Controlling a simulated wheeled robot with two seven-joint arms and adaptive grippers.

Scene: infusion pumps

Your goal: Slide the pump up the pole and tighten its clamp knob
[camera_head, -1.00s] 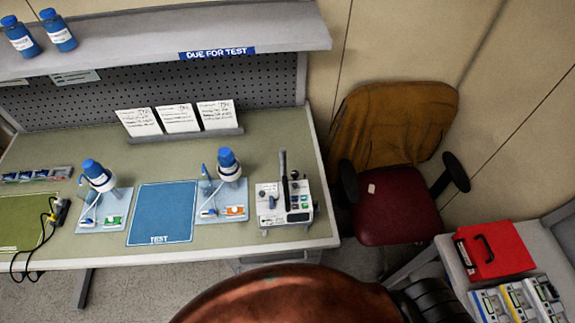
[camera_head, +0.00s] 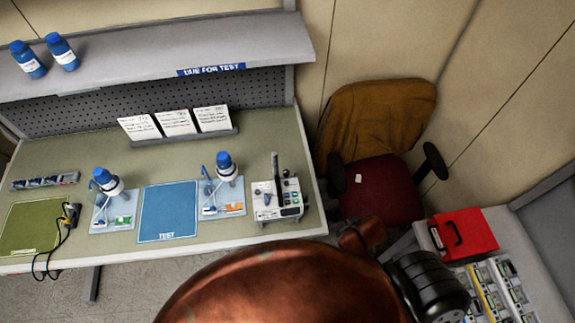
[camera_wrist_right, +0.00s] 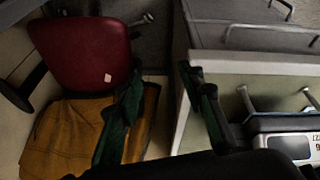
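A white boxy device (camera_head: 278,213) with a dark upright bar (camera_head: 276,180) stands at the right end of the bench; I cannot tell whether it is the task's pump and pole. No clamp knob can be made out. My left gripper is in neither view.
The bench holds a blue TEST mat (camera_head: 168,212), two blue-capped bottles on pads and standing cards (camera_head: 175,122). A chair (camera_head: 378,190) stands right of the bench. A red case (camera_head: 464,235) lies on the side table. A large copper-coloured part of my arm covers the lower middle.

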